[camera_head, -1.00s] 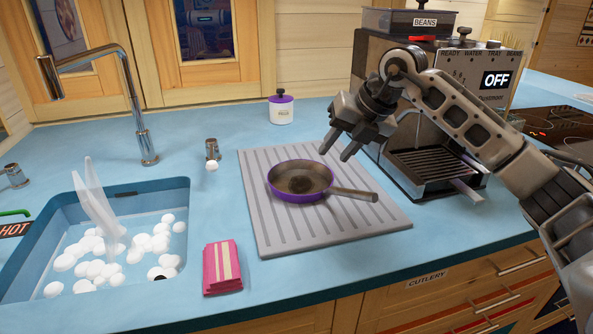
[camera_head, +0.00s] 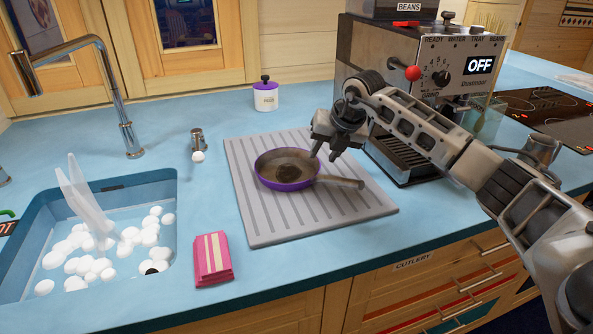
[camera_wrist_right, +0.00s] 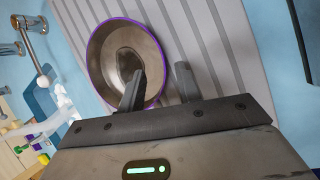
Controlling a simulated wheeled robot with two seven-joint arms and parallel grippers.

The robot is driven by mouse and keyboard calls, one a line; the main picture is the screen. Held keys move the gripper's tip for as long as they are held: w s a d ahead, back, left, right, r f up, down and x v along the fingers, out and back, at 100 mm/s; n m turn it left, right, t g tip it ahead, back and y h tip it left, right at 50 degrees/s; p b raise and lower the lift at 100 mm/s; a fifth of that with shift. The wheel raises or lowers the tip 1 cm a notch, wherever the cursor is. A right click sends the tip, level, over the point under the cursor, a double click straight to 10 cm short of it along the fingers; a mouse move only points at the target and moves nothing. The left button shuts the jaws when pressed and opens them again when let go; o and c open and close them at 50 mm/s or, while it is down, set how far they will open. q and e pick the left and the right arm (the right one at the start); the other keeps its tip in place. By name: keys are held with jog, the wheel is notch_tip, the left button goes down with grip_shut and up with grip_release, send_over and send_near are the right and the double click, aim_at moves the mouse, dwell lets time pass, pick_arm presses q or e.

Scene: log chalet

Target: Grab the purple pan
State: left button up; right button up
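The purple pan (camera_head: 287,170) lies upright on the grey ribbed drying mat (camera_head: 262,226). It has a purple outside, a worn grey-brown inside and a metal handle (camera_head: 343,182) pointing right. My right gripper (camera_head: 324,155) is open and empty, fingers pointing down, just above the pan's right rim near the handle. In the right wrist view, one finger of the gripper (camera_wrist_right: 160,82) overlaps the purple rim of the pan (camera_wrist_right: 122,62), and the other is over the mat. I cannot tell whether a finger touches the rim. The handle is hidden there. My left gripper is out of view.
The coffee machine (camera_head: 350,62) stands close behind my right arm. The sink (camera_head: 30,215) with foam and a tall tap (camera_head: 112,90) is left. A pink sponge-like stack (camera_head: 212,262) lies front left of the mat; a white jar (camera_head: 265,97) stands behind.

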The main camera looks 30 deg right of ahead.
aim_at(318, 162)
jog(key=shift+x, duration=1.9)
jog(key=shift+d, duration=0.1)
grip_shut()
jog(key=shift+r, duration=0.15)
